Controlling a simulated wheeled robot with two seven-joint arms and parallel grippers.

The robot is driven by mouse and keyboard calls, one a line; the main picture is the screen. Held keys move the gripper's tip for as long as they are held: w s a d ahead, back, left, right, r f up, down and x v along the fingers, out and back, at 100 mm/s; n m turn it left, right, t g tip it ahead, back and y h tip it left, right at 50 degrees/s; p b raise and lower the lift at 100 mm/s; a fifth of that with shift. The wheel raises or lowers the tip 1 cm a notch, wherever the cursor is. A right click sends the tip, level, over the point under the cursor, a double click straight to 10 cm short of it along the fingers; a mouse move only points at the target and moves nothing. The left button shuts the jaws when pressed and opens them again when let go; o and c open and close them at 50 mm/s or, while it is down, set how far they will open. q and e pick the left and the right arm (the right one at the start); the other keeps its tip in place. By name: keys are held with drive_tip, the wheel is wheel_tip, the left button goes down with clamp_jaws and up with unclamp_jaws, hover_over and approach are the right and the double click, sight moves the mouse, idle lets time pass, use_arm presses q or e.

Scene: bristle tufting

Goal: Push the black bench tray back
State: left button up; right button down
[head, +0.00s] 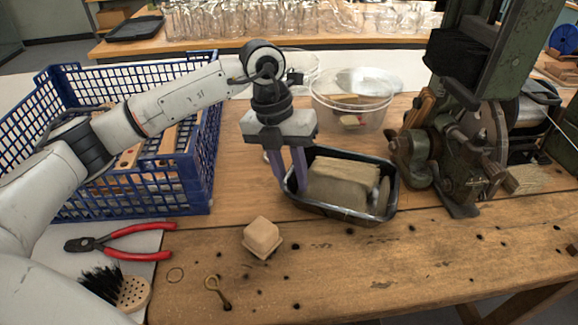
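The black bench tray (345,212) stands on the wooden bench, right of the picture's centre. It holds pale tan blocks or bundles and a small rounded grey-white item. My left gripper (291,182) points down at the tray's left end, its two purple fingers apart with a gap between them. The right finger overlaps the tray's left rim, and the left finger shows just outside it. I cannot tell whether either finger touches the tray. My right gripper is not in view.
A clear round tub (352,112) stands behind the tray. A green machine (465,150) stands close to its right. A blue crate (190,190) is at left. A tan block (262,237), red-handled pliers (120,240) and a brush (125,290) lie in front.

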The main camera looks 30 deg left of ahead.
use_arm(q)
drive_tip(key=shift+f, duration=0.1)
clamp_jaws()
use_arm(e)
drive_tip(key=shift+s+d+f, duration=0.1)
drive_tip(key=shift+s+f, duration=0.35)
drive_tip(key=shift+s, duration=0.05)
